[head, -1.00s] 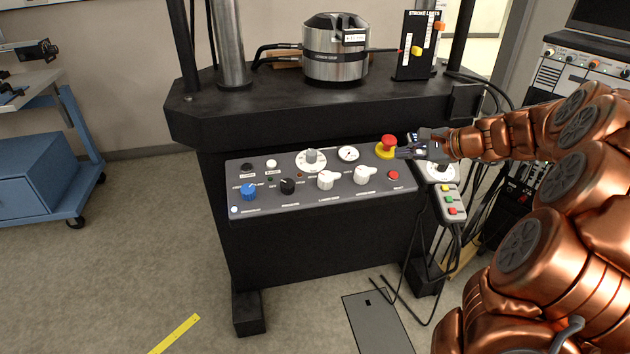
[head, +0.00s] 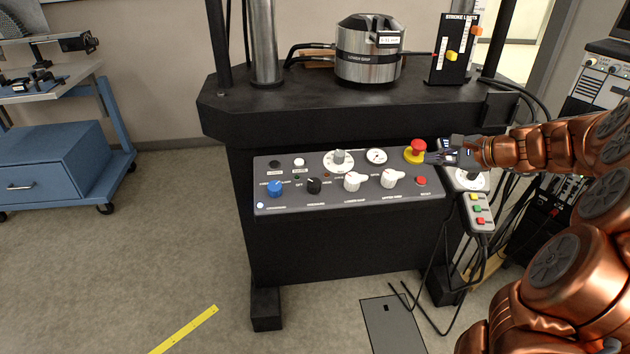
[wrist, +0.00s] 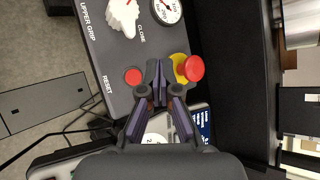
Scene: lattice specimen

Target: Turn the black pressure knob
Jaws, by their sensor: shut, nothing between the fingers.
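The black pressure knob (head: 314,186) sits on the lower row of the sloped grey control panel (head: 343,203), between a blue knob (head: 275,189) and a white lower grip knob (head: 352,182). It is outside the wrist view. My gripper (head: 430,158) is at the panel's right end, beside the red emergency button (head: 418,146) and well right of the black knob. In the wrist view my gripper (wrist: 159,68) is shut and empty, its fingertips between the red reset button (wrist: 133,76) and the emergency button. Whether it touches the panel I cannot tell.
A white upper grip knob (head: 391,178), a gauge (head: 376,156) and a white dial (head: 339,160) stand on the panel between my gripper and the black knob. A button pendant (head: 479,212) with cables hangs at right. The floor in front is mostly clear.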

